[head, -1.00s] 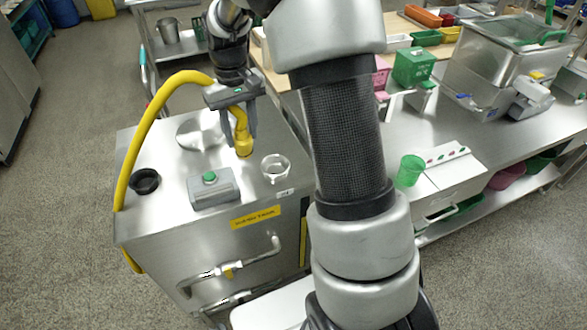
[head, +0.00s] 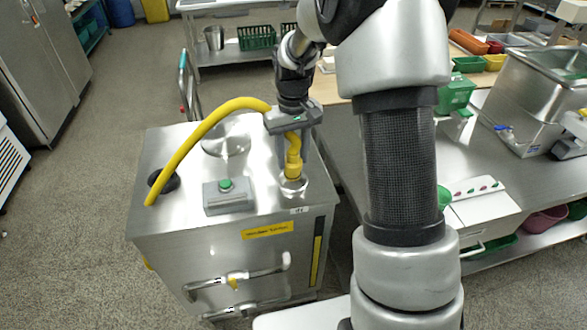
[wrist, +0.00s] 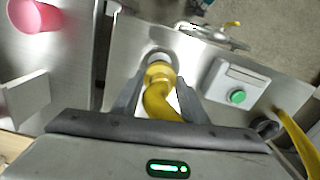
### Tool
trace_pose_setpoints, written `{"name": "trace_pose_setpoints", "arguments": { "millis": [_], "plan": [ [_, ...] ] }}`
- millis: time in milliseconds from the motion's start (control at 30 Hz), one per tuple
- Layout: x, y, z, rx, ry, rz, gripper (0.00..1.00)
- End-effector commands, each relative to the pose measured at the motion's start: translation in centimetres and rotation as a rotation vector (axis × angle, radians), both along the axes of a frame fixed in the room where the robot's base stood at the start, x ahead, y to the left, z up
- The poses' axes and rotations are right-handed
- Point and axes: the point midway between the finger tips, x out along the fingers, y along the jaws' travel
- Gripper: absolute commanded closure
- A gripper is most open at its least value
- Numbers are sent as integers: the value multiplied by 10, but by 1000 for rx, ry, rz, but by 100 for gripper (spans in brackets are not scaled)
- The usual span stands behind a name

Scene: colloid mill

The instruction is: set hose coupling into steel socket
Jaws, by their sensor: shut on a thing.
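The yellow hose coupling (head: 292,171) hangs roughly upright between the fingers of my gripper (head: 293,155), which is shut on it. The steel socket (head: 293,188) is a short round cup near the right end of the steel cabinet top. The coupling's lower end is at the socket's mouth. I cannot tell whether it is inside or just above the rim. In the wrist view, the coupling (wrist: 159,73) covers part of the socket (wrist: 160,54), and my gripper's fingers (wrist: 160,88) flank the coupling. The yellow hose (head: 205,130) arches left from my gripper.
A grey box with a green button (head: 227,196) stands left of the socket. A black ring (head: 163,182) lies at the left, partly behind the hose. A round steel lid (head: 226,140) is behind the box. Pipes (head: 238,281) stick out in front.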

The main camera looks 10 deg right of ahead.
Motion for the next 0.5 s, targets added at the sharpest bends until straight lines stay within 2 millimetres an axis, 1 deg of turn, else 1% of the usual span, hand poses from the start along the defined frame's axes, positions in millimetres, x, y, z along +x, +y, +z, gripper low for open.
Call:
{"name": "trace_pose_setpoints", "arguments": {
  "millis": [133,300,500],
  "plan": [
    [0,0,-13,0,1,0,87],
    [0,0,-37,0,1,0,87],
    [0,0,-39,-1,-2,0,87]
  ]
}}
